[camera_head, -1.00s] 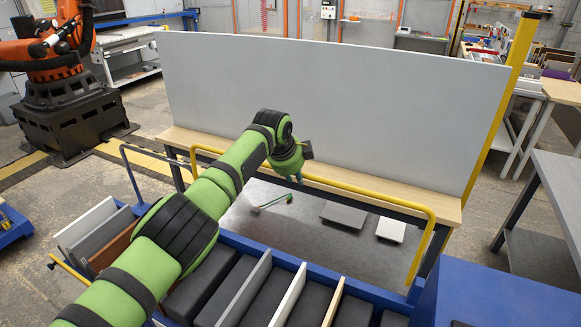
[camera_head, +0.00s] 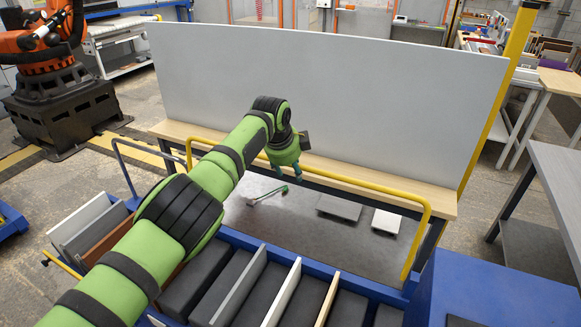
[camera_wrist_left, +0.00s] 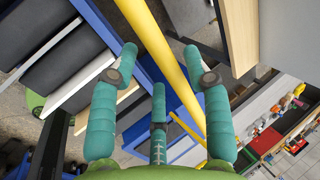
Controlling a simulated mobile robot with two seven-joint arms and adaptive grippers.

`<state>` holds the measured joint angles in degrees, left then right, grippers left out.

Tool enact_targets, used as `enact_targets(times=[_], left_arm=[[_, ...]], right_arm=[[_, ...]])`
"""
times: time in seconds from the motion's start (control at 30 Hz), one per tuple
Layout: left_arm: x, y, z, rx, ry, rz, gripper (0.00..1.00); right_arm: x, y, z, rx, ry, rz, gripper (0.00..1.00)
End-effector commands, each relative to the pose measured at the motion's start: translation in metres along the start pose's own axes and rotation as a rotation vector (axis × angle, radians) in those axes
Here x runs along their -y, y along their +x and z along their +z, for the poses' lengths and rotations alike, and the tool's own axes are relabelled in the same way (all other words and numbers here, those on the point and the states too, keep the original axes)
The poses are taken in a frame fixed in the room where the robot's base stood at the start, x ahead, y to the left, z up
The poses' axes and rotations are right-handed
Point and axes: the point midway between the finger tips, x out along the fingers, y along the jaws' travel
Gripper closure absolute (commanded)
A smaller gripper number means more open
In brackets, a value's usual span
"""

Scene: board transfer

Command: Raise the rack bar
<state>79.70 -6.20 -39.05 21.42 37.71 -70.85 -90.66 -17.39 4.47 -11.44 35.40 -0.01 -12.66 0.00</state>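The rack bar is a yellow tube (camera_head: 345,184) with bent ends. It runs across the front of the rack, in front of a wooden ledge, and is down at about ledge height. My green left arm reaches over from the lower left, and its gripper (camera_head: 288,174) is at the bar, left of its middle. In the left wrist view the teal fingers (camera_wrist_left: 158,72) of that gripper are spread, with the yellow bar (camera_wrist_left: 165,50) passing between the two outer fingertips. Whether any finger touches the bar cannot be told. My right gripper is not in view.
A large grey board (camera_head: 330,95) stands behind the ledge (camera_head: 440,200). A blue-framed rack below holds several dark and pale panels (camera_head: 283,295). A grey table (camera_head: 555,170) stands at right.

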Motion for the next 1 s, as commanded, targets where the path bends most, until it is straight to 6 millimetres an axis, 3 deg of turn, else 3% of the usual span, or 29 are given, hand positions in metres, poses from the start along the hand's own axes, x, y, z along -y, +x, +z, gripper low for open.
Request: enact_targets(times=[0.27,0.57,1.0], left_arm=[[0.000,-0.002,0.000,-0.002,-0.001,-0.001,0.51],[0.000,-0.024,0.001,-0.001,0.000,-0.004,0.51],[0.001,-0.104,0.000,0.000,-0.001,-0.004,0.51]], right_arm=[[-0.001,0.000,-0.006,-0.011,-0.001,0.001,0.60],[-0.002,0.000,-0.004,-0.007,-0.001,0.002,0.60],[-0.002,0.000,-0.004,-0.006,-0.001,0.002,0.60]])
